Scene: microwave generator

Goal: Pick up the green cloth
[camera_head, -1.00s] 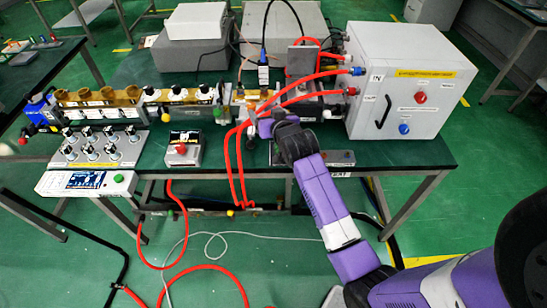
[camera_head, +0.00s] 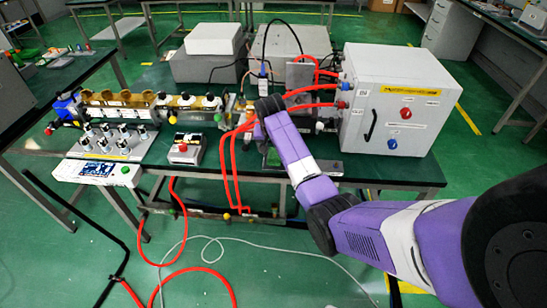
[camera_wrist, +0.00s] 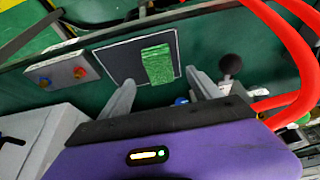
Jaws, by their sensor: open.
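The green cloth (camera_wrist: 157,64) is a small speckled green rectangle in the wrist view. It lies on a dark square plate with a light rim (camera_wrist: 118,54) on the green table. My gripper (camera_wrist: 160,79) is open, with its two grey fingers spread to the left and right of the cloth in the picture. Nothing is held between them. I cannot tell how far above the cloth the fingertips are.
A white control box (camera_head: 395,100) stands at the right on the table. Red hoses (camera_head: 237,165) loop close to my arm, also at the right of the wrist view (camera_wrist: 290,60). A grey panel with red and blue knobs (camera_wrist: 62,72) lies left of the plate.

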